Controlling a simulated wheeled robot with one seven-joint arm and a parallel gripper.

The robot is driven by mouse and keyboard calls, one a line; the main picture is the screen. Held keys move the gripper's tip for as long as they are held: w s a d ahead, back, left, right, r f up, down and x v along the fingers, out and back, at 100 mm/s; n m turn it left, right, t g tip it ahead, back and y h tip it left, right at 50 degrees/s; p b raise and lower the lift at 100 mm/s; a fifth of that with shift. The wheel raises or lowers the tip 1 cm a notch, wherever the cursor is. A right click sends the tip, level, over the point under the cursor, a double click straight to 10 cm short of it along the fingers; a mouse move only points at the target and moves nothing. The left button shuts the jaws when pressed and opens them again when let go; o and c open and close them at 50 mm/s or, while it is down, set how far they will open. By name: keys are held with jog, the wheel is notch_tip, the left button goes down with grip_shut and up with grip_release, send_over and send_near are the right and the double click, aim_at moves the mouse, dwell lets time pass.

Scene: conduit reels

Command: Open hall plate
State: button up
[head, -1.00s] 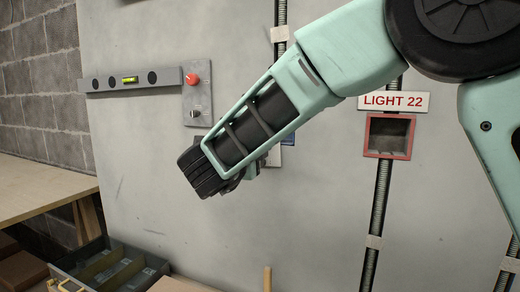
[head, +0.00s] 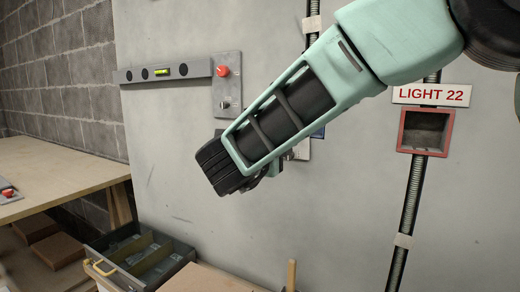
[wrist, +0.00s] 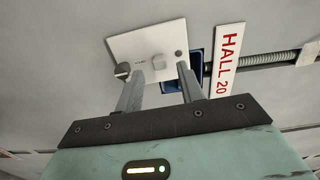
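In the wrist view the hall plate (wrist: 140,38) is a pale, square cover with a small raised tab (wrist: 158,62) near its lower edge and a round dark spot at its right. It lies askew over a blue wall box (wrist: 195,72), part of which shows at the plate's right. The HALL 20 sign (wrist: 226,62) is just right of the box. My gripper (wrist: 157,72) is open, its two fingers apart on either side of the tab; I cannot tell whether they touch the plate.
A red-framed box (head: 425,132) under the LIGHT 22 sign (head: 431,95) is on the wall at right. A grey panel with a red button (head: 222,71) and a spirit level (head: 165,73) are at left. A divided tray (head: 140,262) and wooden bench (head: 62,178) stand lower left.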

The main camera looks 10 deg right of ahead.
jog(key=v, duration=1.4)
jog(key=shift+s+a, duration=0.2)
